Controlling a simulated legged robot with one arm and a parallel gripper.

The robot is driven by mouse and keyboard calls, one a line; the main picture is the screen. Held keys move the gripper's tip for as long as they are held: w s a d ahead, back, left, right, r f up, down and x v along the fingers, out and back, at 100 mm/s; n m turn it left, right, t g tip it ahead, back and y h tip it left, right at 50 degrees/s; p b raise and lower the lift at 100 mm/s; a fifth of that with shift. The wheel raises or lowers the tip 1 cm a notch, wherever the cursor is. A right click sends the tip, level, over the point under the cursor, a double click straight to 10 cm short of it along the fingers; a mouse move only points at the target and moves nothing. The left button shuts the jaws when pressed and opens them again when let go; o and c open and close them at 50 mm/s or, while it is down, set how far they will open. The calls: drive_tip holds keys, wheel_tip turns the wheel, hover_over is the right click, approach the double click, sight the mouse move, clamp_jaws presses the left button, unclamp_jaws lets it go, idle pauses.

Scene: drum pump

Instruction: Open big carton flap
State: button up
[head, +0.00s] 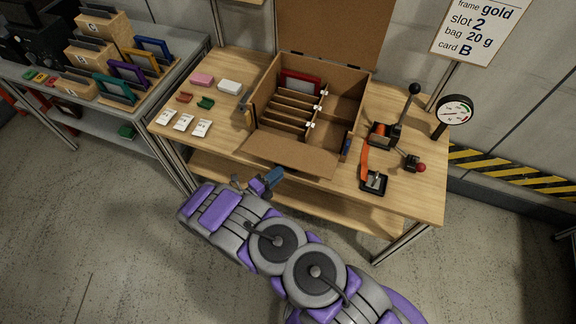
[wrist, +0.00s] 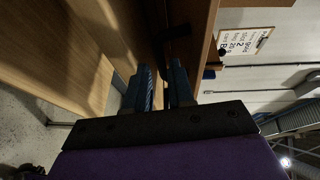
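The big carton (head: 307,105) stands on the wooden table with its top open. Its back flap (head: 335,35) stands upright behind it. Its front flap (head: 290,155) is folded outward and reaches over the table's front edge. My gripper (head: 273,177) is just in front of and below that flap's edge, close to a small dark part there. In the wrist view, my gripper's blue fingers (wrist: 161,80) are apart with a gap between them. A dark bar (wrist: 175,45) lies just beyond the fingertips; I cannot tell whether they touch it.
Inside the carton are dividers and a red frame (head: 300,83). Small cards and blocks (head: 201,128) lie left of it. A lever device (head: 385,130), a gauge (head: 454,112) and a black tray (head: 373,181) stand right. A sign (head: 481,30) is behind. Another bench (head: 55,80) is left.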

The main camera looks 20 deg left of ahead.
sight(289, 166)
drive_tip(key=x, duration=0.6)
drive_tip(key=shift+w+b, duration=0.2)
drive_tip(key=shift+b, duration=0.15)
drive_tip(key=shift+d, duration=0.1)
clamp_jaws()
drive_tip(key=shift+s+f, duration=0.1)
